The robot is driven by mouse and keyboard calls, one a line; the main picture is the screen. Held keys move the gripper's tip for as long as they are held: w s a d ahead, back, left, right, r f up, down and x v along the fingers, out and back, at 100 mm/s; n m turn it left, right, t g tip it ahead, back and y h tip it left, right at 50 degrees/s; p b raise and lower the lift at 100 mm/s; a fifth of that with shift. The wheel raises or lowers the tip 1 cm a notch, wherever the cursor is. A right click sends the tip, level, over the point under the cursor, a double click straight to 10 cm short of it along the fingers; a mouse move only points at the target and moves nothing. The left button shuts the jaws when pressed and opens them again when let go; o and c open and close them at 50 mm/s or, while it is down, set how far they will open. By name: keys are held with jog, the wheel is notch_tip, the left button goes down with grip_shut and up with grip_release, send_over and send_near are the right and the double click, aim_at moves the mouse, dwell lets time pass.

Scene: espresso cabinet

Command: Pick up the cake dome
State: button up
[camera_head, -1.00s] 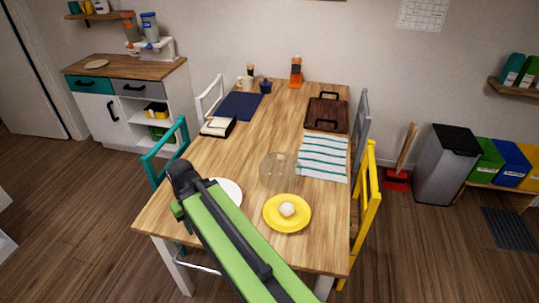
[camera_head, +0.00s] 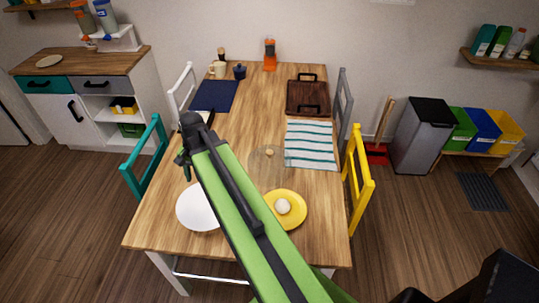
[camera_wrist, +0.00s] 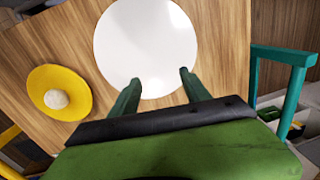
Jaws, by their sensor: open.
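The cake dome (camera_head: 267,166) is a clear, see-through dome with a small light-brown knob on top. It stands on the wooden table just right of my arm in the head view. I cannot make it out in the wrist view. My gripper (camera_wrist: 159,82) is open and empty in the wrist view, with its green fingers over the edge of a white plate (camera_wrist: 146,40). In the head view the gripper end is left of the dome, and the fingers are mostly hidden by my arm.
A yellow plate (camera_head: 296,221) with a pale round ball (camera_head: 283,206) lies nearer than the dome. A striped towel (camera_head: 311,148) lies right of the dome, with a brown tray (camera_head: 308,99) behind it. Chairs line both sides. The table's middle back is fairly clear.

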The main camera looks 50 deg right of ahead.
jog(key=s+d+r+m+t+p, duration=0.1)
jog(key=d+r+m+p, duration=0.15)
jog(key=d+m, duration=0.45)
jog(key=s+d+r+m+p, duration=0.1)
jog(key=d+r+m, duration=0.3)
jog(key=d, duration=0.7)
jog(key=m+t+p, duration=0.1)
jog(key=m+p, duration=0.2)
jog(key=m, duration=0.8)
send_near(270, 152)
jog(key=b+x, duration=0.1)
jog(key=b, duration=0.3)
jog(key=b+x, duration=0.1)
jog(key=b, duration=0.2)
jog(key=b+x, duration=0.2)
jog(key=b, duration=0.2)
jog(key=shift+s+a+f+b, duration=0.1)
jog(key=shift+s+b, duration=0.2)
jog(key=shift+s, duration=0.05)
jog(key=shift+w, duration=0.1)
jog(key=b+x, duration=0.5)
jog(key=shift+w+f, duration=0.1)
jog(key=shift+w, duration=0.25)
jog(key=shift+r, duration=0.2)
grip_shut()
